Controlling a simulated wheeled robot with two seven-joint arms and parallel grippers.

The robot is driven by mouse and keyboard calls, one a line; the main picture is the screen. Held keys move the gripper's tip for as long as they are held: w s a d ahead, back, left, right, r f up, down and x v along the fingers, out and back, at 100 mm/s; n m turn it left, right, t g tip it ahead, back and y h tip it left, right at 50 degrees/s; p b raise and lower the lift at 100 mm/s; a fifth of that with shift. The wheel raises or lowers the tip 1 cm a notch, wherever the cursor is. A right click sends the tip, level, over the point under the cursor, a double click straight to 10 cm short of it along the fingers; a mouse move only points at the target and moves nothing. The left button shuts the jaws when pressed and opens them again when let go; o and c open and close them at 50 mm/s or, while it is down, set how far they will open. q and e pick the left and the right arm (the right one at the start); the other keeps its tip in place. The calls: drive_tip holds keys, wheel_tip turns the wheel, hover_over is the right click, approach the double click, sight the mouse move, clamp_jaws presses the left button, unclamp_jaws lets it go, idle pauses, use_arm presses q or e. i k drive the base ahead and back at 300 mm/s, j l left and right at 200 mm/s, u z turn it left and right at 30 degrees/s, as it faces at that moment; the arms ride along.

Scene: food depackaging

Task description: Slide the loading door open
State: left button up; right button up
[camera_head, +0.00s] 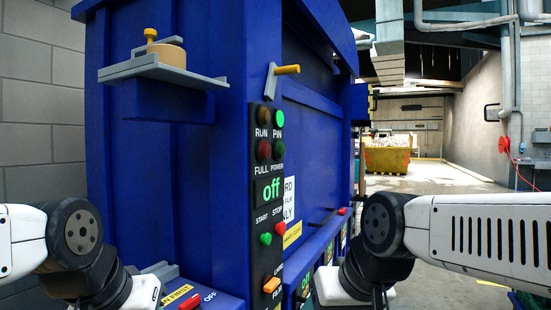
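A tall blue machine (232,50) fills the left and middle of the head view. A blue panel (312,150) on its right-hand side looks like the loading door; it bears a white sign (289,198) and is seen at a steep angle. I cannot tell whether it is fully shut. A yellow handle (287,69) on a grey bracket sticks out near the panel's upper left. My arms come in low at both sides, apart from the panel and handle. Their wrists run out of the bottom edge, and no gripper fingers can be made out.
A black control strip (266,160) carries lamps, buttons and a green "off" display. A grey shelf (160,70) with a tan disc and yellow knob juts out at upper left. A red switch (190,303) lies low between my arms. A yellow skip (387,160) stands far back; floor at right is open.

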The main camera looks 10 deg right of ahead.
sight(312, 158)
drive_tip(key=z, duration=0.55)
drive_tip(key=i+l, duration=0.1)
drive_tip(key=l, duration=0.25)
drive_tip(key=i+l, duration=0.1)
drive_tip(key=l, duration=0.25)
drive_tip(key=i+l, duration=0.1)
drive_tip(key=l, duration=0.3)
drive_tip(key=i+l, duration=0.15)
drive_tip(key=l, duration=0.2)
drive_tip(key=i+l, duration=0.4)
drive_tip(key=i, duration=0.15)
drive_tip(key=i+l+u, duration=0.1)
drive_tip(key=i+l, duration=0.35)
drive_tip(key=i, duration=0.15)
drive_tip(key=i+j, duration=0.65)
drive_tip(key=i, duration=0.15)
drive_tip(key=k+j+u, duration=0.05)
